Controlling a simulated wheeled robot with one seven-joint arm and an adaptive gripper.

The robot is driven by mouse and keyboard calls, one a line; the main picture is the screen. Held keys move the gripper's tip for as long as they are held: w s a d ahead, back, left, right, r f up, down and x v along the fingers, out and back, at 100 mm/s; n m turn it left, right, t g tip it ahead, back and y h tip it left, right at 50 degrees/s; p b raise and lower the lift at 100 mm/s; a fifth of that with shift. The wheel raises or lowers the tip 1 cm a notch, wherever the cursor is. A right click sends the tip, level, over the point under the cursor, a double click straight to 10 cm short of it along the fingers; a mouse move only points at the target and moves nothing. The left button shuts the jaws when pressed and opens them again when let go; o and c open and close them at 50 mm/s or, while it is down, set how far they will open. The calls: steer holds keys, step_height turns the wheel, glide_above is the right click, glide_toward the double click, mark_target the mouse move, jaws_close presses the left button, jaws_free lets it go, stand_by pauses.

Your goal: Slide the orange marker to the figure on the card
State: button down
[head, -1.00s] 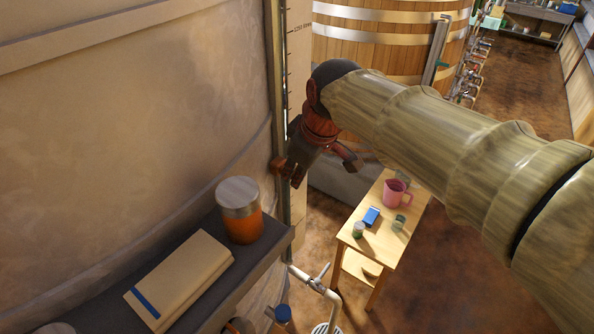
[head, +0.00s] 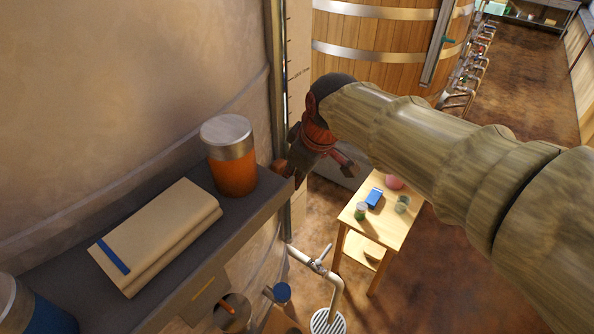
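The tall scale strip (head: 299,85) with printed marks stands upright beside the vat wall, next to a narrow rail. A small orange-brown piece (head: 279,168) shows at the rail, partly hidden behind my gripper; it may be the orange marker, but I cannot be sure. My gripper (head: 322,172) is beside the strip, at the end of my arm, with its fingers spread apart and nothing seen between them. I cannot tell whether it touches the orange-brown piece.
A dark shelf (head: 165,235) at left holds an orange jar (head: 233,172), a cream book (head: 155,235) and a blue jar (head: 40,315). A pipe with a tap (head: 318,262) rises below. A small wooden table (head: 385,232) carries cups and a blue item. A wooden vat (head: 380,50) stands behind.

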steer(key=shift+r, duration=0.1)
steer(key=c, duration=1.8)
jaws_free()
steer(key=shift+o, duration=0.4)
steer(key=v, duration=1.2)
